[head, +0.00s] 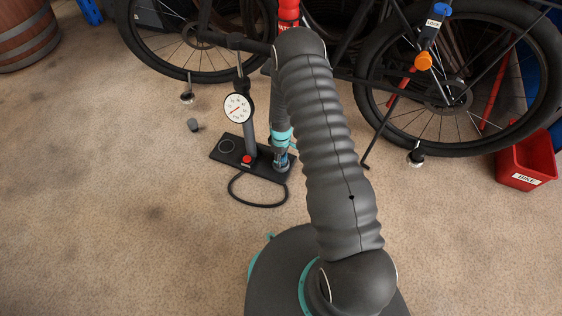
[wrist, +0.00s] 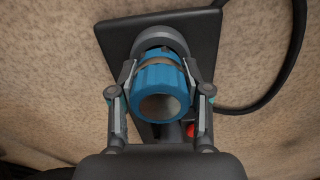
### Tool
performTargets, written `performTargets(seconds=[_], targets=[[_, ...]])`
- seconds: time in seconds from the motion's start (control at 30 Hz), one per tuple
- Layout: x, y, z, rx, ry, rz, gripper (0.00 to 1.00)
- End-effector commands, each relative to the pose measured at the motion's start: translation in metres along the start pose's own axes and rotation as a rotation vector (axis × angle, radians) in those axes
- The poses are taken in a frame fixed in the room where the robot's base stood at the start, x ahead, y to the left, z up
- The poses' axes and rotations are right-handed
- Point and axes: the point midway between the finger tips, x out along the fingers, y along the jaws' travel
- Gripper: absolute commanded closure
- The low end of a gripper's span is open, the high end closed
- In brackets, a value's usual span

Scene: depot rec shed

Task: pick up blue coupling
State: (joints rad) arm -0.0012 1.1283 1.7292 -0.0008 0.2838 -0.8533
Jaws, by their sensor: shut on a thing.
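The blue coupling (wrist: 158,78) is a ribbed ring with an open round end, in the middle of the wrist view. It sits against a grey round part on the dark base plate of the floor pump (wrist: 205,30). My gripper (wrist: 160,85) is shut on the coupling, with one finger on each side of it. In the head view my gripper (head: 281,160) is over the right end of the pump's base (head: 225,148), and only a little of the blue coupling (head: 282,160) shows beneath it.
The pump has a dial gauge (head: 238,108), a red button (head: 247,159) and a black hose (head: 250,203). A bicycle (head: 450,80) stands behind. A red bin (head: 527,162) is at the right, a barrel (head: 25,35) at the upper left. The carpet at left is mostly clear.

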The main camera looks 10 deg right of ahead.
Motion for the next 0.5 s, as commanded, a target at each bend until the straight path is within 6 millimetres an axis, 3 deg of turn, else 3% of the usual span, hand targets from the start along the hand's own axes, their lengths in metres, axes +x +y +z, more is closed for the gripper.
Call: performTargets(seconds=[0.27, 0.5], targets=[[-0.002, 0.0, 0.0, 0.0, 0.0, 0.0, 0.87], [-0.023, 0.001, 0.0, 0.0, 0.001, 0.001, 0.87]])
